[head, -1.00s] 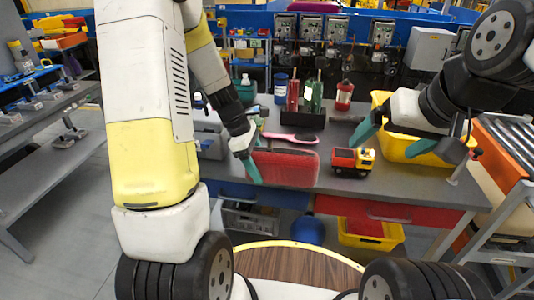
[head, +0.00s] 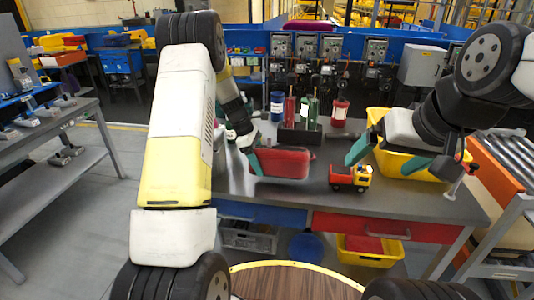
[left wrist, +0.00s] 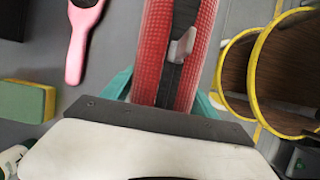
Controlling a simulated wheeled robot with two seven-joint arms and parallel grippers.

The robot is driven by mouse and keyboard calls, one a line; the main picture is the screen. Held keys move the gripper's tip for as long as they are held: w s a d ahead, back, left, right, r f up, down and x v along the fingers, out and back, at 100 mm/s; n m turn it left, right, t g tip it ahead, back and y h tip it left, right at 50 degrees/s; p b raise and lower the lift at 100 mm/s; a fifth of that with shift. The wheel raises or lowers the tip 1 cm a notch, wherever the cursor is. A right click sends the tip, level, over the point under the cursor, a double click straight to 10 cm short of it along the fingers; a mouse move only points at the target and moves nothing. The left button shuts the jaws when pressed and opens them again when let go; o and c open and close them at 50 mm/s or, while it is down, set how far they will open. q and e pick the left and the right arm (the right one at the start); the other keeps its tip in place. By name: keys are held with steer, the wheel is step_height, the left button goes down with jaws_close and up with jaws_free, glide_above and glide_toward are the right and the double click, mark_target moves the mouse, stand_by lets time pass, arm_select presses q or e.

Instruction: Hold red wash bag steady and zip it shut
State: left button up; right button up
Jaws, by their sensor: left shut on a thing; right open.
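The red wash bag (head: 285,164) is at the front middle of the grey workbench. My left gripper (head: 254,163) is shut on its left end; I cannot tell whether the bag touches the bench. In the left wrist view, the bag (left wrist: 151,60) runs between my teal fingers, which are partly hidden behind my wrist. A dark strip runs along it between two red sides, with a pale grey tab (left wrist: 182,47) on it. I cannot tell how far the zip is open. My right gripper (head: 394,168) is open and empty, right of the bag and near the yellow bin.
A red-and-yellow toy truck (head: 350,179) stands right of the bag. Bottles (head: 311,108) in a dark holder stand behind it. A yellow bin (head: 410,166) is at the right. The left wrist view shows a pink hairbrush (left wrist: 80,38) and a green-and-yellow sponge (left wrist: 30,101).

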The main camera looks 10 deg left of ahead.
arm_select(q)
steer(key=shift+f, duration=0.45)
steer(key=shift+f, duration=0.15)
steer(key=shift+f, duration=0.25)
steer(key=o, duration=1.6)
steer(key=shift+o, duration=0.2)
steer(key=c, duration=1.6)
steer(key=shift+c, duration=0.2)
